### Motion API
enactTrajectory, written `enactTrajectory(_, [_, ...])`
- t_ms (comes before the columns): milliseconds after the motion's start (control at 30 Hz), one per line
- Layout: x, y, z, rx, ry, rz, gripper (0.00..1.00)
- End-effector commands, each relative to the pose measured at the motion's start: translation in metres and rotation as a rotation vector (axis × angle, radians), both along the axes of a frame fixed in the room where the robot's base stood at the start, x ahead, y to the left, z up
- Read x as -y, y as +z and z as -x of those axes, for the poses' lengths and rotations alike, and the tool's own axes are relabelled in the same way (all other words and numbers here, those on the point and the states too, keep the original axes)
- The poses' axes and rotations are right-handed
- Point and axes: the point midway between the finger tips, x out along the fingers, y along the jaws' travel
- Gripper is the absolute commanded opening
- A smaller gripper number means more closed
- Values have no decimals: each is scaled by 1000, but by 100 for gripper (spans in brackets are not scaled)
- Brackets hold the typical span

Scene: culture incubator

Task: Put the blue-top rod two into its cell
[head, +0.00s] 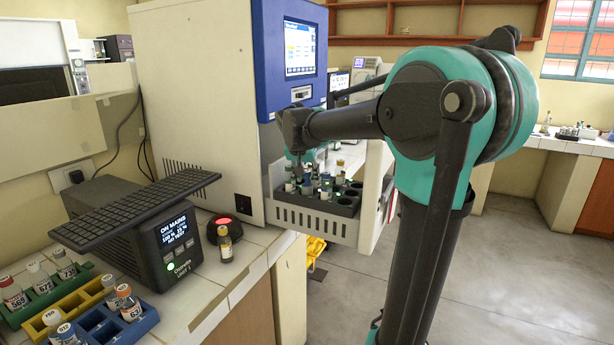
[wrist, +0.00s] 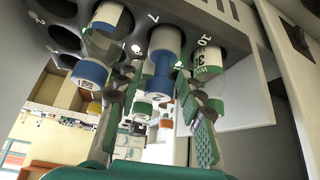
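The blue-top rod two (wrist: 162,68) stands upright in the black rack, beside the printed 7, its cap marked 2 facing the wrist camera. My gripper (wrist: 158,85) is around this rod, one green-padded finger on each side. Gaps show between rod and pads, so the fingers look open. The lower end of the rod is hidden in the rack. In the head view my gripper (head: 302,165) points down over the black rack (head: 345,207) in the incubator's pulled-out drawer, where individual rods are too small to tell apart.
A green-capped rod (wrist: 208,62) stands beside the 10, close to one finger. A blue-and-white rod (wrist: 100,50) stands on the other side. Empty cells (wrist: 62,38) are at the rack's left. The incubator (head: 205,100) rises behind; vial trays (head: 100,325) sit on the bench.

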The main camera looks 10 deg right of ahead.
Motion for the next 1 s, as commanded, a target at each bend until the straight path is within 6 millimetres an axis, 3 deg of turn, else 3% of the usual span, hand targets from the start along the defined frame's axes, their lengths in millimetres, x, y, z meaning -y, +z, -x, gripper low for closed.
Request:
enactTrajectory(300, [0,1,0,0,0,0,44])
enactTrajectory(467, [-3,12,5,0,0,0,44])
enactTrajectory(1000, [-25,94,53,0,1,0,44])
